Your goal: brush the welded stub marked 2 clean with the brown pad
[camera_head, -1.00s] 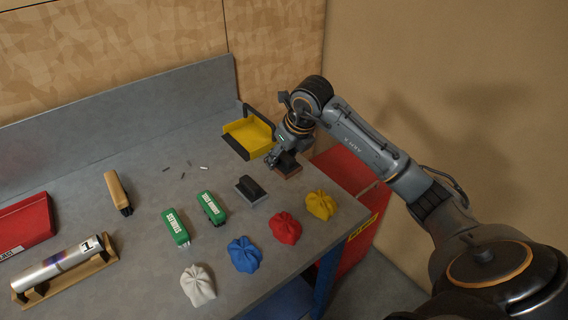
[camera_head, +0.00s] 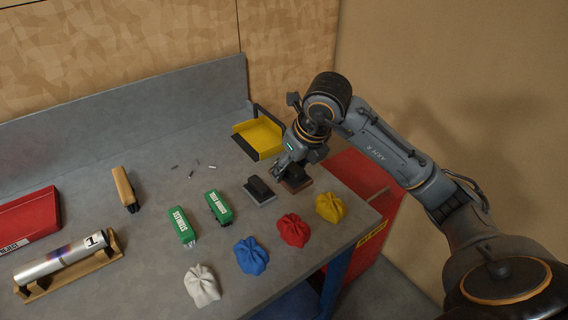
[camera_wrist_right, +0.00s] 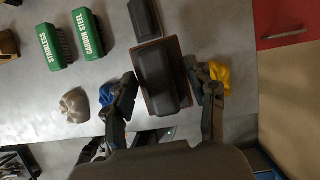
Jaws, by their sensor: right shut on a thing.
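The brown pad (camera_head: 299,185), a brown base under a dark grip block, is at the right end of the bench. My right gripper (camera_head: 285,171) is shut on its dark block; I cannot tell whether the pad touches the bench. In the right wrist view the pad (camera_wrist_right: 160,75) sits between the two fingers of the right gripper (camera_wrist_right: 168,92). No stub marked 2 shows. A metal tube marked 1 (camera_head: 62,258), with a bluish heat-tinted band, lies on a wooden cradle (camera_head: 112,250) at the left. My left gripper is not in view.
A grey pad (camera_head: 259,192) lies just left of the brown pad. Green brushes (camera_head: 181,226), a wooden-handled brush (camera_head: 124,185) and white, blue, red and yellow cloths (camera_head: 331,207) lie around. A yellow bin (camera_head: 258,137) stands behind, a red box (camera_head: 28,220) far left.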

